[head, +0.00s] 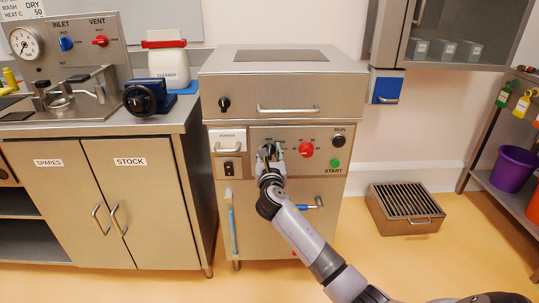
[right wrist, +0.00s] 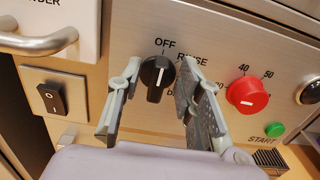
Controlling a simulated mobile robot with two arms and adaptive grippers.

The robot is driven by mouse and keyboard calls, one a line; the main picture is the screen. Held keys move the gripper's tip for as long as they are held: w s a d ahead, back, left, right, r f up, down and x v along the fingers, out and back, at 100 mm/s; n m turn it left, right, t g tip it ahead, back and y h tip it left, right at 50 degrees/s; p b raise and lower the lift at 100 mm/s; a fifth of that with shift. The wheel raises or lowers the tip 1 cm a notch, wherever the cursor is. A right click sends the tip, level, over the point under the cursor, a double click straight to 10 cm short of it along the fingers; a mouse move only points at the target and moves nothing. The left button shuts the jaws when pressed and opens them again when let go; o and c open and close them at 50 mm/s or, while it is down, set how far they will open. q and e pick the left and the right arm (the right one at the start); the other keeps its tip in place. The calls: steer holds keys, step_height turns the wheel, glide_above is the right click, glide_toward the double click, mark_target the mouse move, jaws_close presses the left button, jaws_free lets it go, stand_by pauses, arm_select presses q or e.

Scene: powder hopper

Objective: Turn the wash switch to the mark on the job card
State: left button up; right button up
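The wash switch (right wrist: 157,75) is a black knob on the steel machine's front panel, with OFF above it and RINSE at its upper right; a lower label is partly hidden by a finger. Its white line runs roughly up and down, in line with OFF. My right gripper (head: 269,151) is at the panel and mostly hides the switch in the head view. In the right wrist view the gripper (right wrist: 160,70) is open, one finger on each side of the knob, with gaps visible. The job card (head: 22,9), cut off at top left, reads WASH DRY and HEAT C 50. My left gripper is out of view.
A red heat knob (right wrist: 247,94), a green START button (right wrist: 274,129) and a dark RUN lamp (head: 339,141) lie right of the switch. A black rocker switch (right wrist: 51,97) and a drawer handle (right wrist: 37,38) are left. A floor grate (head: 408,207) stands at right.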

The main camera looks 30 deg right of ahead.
steer(key=shift+c, duration=0.4)
jaws_close()
